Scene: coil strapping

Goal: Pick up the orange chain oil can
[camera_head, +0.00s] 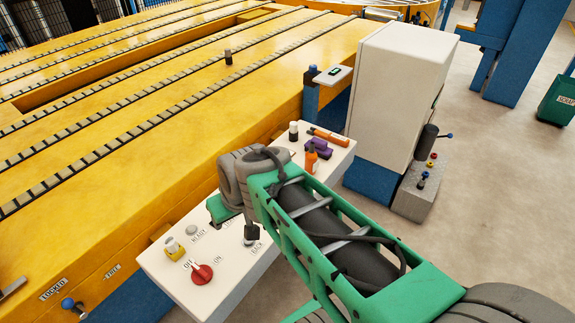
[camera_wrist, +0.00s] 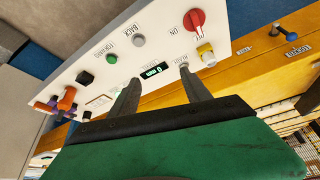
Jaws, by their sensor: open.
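In the wrist view an orange shape (camera_wrist: 66,98) at the far left appears to be the can. My gripper (camera_wrist: 159,76) is open and empty, its two dark fingers over the panel around a small green-lit display. The can lies well to the left of the fingers in that view, apart from them. In the head view my arm hides the fingers and part of the panel.
A red knob (camera_head: 201,272) and buttons are near the front. A pale cabinet (camera_head: 395,85) stands behind; the yellow conveyor (camera_head: 150,150) runs alongside.

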